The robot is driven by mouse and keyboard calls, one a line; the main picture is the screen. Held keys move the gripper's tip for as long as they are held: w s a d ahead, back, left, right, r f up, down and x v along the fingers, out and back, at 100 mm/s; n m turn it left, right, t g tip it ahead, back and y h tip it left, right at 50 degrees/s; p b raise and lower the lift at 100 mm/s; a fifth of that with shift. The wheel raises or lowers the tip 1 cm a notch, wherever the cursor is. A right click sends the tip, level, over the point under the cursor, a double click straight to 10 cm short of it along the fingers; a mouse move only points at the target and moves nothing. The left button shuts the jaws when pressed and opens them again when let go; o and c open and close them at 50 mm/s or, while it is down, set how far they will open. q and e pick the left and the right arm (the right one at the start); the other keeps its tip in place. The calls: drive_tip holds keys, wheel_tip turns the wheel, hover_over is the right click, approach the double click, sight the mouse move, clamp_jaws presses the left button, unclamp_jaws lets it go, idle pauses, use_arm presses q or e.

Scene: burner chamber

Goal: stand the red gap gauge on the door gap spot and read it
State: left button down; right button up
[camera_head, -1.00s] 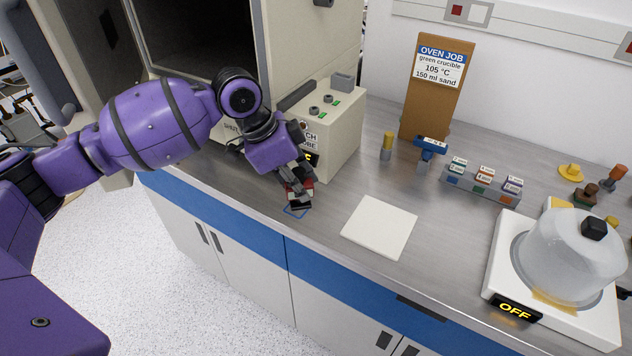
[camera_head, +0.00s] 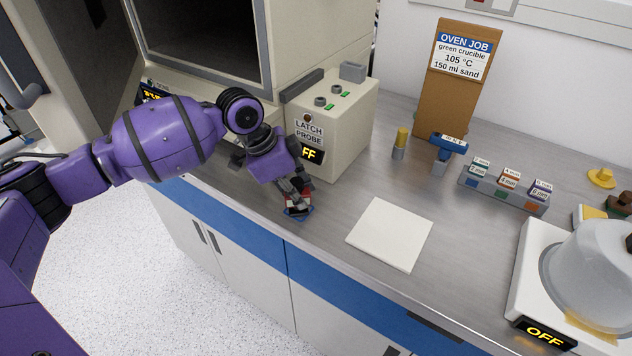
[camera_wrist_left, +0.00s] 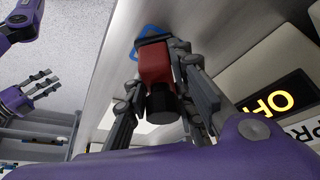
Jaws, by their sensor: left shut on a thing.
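My left gripper (camera_head: 297,193) is shut on the red gap gauge, just above the counter near its front edge. In the left wrist view, the gauge (camera_wrist_left: 155,65) shows a red body with a dark round knob towards me and a dark foot at the far end, between the left fingers (camera_wrist_left: 160,75). A blue outlined spot (camera_wrist_left: 149,31) on the counter lies at the foot; its outline also shows in the head view (camera_head: 300,216). I cannot tell whether the foot touches the counter. My right gripper (camera_wrist_left: 38,92) shows at the left of the wrist view, empty with its fingers spread.
The latch-probe box (camera_head: 345,125) stands close behind the left gripper, beside the open oven chamber (camera_head: 200,40). A white pad (camera_head: 390,235) lies to the right. A labelled block rack (camera_head: 503,190) and a covered hotplate reading OFF (camera_head: 530,290) stand further right.

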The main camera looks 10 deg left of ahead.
sight(291, 181)
use_arm(q)
drive_tip(key=c, duration=1.9)
unclamp_jaws()
drive_tip(key=shift+f, duration=0.15)
drive_tip(key=o, duration=0.4)
use_arm(e)
drive_tip(key=shift+s+f, duration=0.1)
drive_tip(key=shift+s, duration=0.15)
use_arm(q)
drive_tip(key=shift+r, duration=0.2)
drive_tip(key=p+v, duration=0.3)
drive_tip(key=v, duration=0.4)
drive_tip(key=shift+w+r+p, duration=0.1)
drive_tip(key=shift+r+p, duration=0.2)
drive_tip(key=shift+r, duration=0.05)
drive_tip(key=shift+f, duration=0.15)
use_arm(e)
drive_tip(key=shift+w+a+r, duration=0.15)
drive_tip(key=shift+a+r, duration=0.05)
drive_tip(key=shift+r, duration=0.3)
drive_tip(key=shift+w+a+r, duration=0.15)
drive_tip(key=shift+w+r, duration=0.05)
drive_tip(key=shift+r, duration=0.3)
drive_tip(key=shift+w+a+r, duration=0.15)
drive_tip(key=shift+a+r, duration=0.05)
drive_tip(key=shift+r, duration=0.3)
drive_tip(key=shift+w+r, duration=0.1)
drive_tip(key=shift+w, duration=0.05)
